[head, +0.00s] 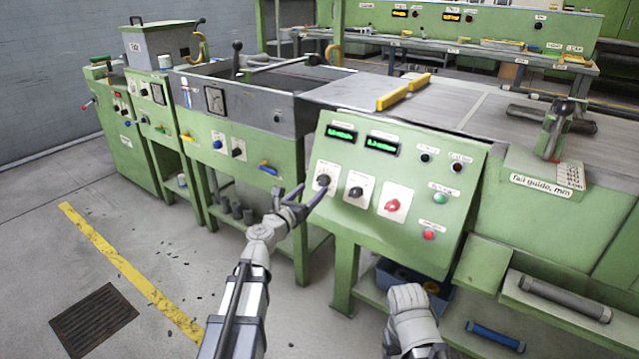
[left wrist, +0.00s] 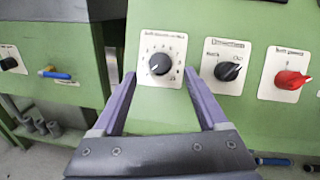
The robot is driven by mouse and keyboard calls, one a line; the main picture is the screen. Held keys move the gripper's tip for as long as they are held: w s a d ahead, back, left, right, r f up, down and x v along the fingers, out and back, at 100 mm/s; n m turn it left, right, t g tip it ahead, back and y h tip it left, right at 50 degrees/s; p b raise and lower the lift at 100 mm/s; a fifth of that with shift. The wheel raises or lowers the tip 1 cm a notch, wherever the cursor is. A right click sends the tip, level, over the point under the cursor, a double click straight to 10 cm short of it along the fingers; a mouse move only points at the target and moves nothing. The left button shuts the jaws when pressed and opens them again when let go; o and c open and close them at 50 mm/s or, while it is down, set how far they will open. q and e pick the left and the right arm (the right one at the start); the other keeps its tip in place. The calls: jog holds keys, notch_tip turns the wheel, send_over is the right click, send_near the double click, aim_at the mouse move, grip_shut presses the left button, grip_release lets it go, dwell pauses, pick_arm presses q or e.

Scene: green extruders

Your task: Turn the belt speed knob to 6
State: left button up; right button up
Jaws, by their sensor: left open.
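The knob (head: 323,180) that looks like the belt speed one is black, on a white scale plate at the left of the sloped green panel. It also shows in the left wrist view (left wrist: 159,63), with a pale mark towards its lower left. The label and scale figures are too blurred to read surely. My left gripper (head: 311,190) is open in front of this knob. In the left wrist view its purple fingers (left wrist: 160,77) stand apart on either side below the dial, with nothing between them. My right gripper's fingers are not visible.
A second black knob (head: 355,192) and a red knob (head: 393,204) sit to the right on the panel (head: 330,236). Two green displays (head: 341,134) are above them. A blue bin (head: 440,298) stands below. The floor to the left is largely clear.

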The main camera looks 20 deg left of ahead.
aim_at(321, 181)
pick_arm(q)
jog(key=x, duration=0.5)
jog(key=shift+w+d, duration=0.1)
jog(key=shift+w, duration=0.3)
grip_shut()
